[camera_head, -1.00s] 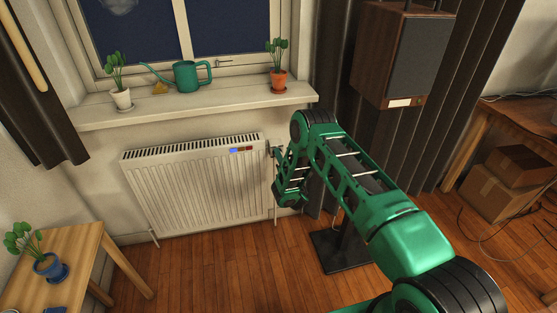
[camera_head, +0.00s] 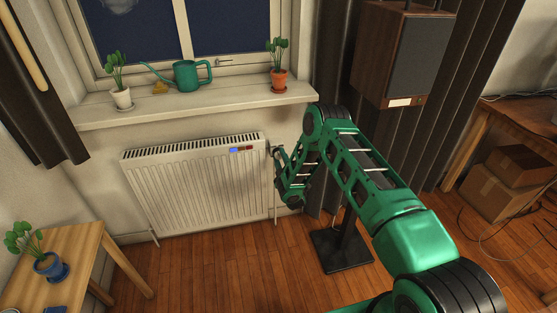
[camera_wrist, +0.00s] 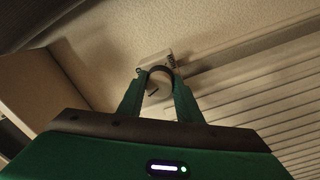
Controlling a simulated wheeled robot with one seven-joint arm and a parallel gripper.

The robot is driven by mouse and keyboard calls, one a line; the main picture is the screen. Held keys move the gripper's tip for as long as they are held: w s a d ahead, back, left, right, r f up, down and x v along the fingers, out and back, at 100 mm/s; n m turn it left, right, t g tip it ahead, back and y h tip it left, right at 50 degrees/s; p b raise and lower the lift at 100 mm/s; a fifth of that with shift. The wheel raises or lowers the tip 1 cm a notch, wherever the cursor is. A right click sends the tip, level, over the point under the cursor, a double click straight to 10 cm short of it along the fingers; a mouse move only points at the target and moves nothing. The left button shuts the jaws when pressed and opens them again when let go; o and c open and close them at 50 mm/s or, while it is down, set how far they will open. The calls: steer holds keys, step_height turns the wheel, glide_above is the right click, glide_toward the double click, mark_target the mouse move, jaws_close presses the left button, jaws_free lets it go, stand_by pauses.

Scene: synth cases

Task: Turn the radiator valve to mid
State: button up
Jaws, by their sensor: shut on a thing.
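The white radiator (camera_head: 195,190) hangs on the wall under the window sill. A small strip with blue, dark and red marks (camera_head: 241,149) sits near its top right corner. The radiator valve is at its right end, mostly hidden by my gripper (camera_head: 277,153) in the head view. In the wrist view, my gripper (camera_wrist: 158,78) has its two green fingers on either side of the round valve knob (camera_wrist: 159,72), shut on it. A pale plate with dark marks shows around the knob. I cannot read the valve's setting.
The window sill (camera_head: 200,105) above holds a green watering can (camera_head: 190,76) and two potted plants. A speaker (camera_head: 400,55) on a dark stand is right of the radiator. A wooden table (camera_head: 75,260) stands at lower left. The floor before the radiator is clear.

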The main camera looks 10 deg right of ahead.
steer(key=m, duration=0.6)
steer(key=shift+s+f+m, duration=0.2)
steer(key=shift+f+m, duration=0.1)
steer(key=shift+f, duration=0.1)
steer(key=m, duration=0.6)
steer(key=shift+a+g, duration=0.15)
steer(key=shift+g, duration=0.15)
steer(key=shift+m, duration=0.3)
steer(key=o, duration=1)
steer(key=shift+o, duration=0.2)
steer(key=shift+r, duration=0.1)
steer(key=s, duration=1)
steer(key=shift+s+a, duration=0.15)
steer(key=shift+s, duration=0.15)
